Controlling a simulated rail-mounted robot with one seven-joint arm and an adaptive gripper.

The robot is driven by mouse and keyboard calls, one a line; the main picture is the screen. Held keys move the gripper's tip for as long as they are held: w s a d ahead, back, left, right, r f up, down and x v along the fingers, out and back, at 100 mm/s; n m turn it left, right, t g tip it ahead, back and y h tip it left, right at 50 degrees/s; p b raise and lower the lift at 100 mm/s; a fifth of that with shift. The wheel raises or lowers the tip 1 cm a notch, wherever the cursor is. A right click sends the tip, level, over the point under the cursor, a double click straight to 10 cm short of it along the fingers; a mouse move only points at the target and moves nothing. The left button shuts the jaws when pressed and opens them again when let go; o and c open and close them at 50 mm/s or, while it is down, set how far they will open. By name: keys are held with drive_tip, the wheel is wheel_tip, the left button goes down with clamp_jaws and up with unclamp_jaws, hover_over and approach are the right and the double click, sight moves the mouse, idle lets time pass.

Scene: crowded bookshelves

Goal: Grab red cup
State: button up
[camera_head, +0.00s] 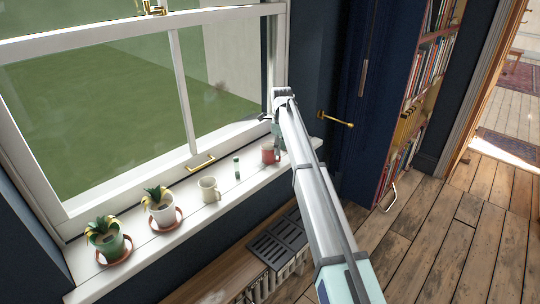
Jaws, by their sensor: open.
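The red cup (269,153) stands upright on the right part of the white window sill (140,260). My arm (318,200) reaches from the bottom right up toward the right end of the sill. My gripper (268,117) is at the arm's far end, above the red cup in the picture, and is open. Its fingers are small and partly hidden by the arm. I see nothing held in it. I cannot tell how far apart the gripper and cup are in depth.
A cream mug (208,190) and a small green-and-white item (237,168) stand left of the cup. Farther left are a white potted plant (162,212) and a green potted plant (106,244). A window (180,90) backs the sill. A bookshelf (424,75) stands at right.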

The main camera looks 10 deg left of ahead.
sight(272, 155)
wheel_tip(272, 155, down, 5)
drive_tip(key=shift+a+r+p, duration=0.1)
drive_tip(key=shift+a+p, duration=0.05)
drive_tip(key=shift+p, duration=0.9)
clamp_jaws()
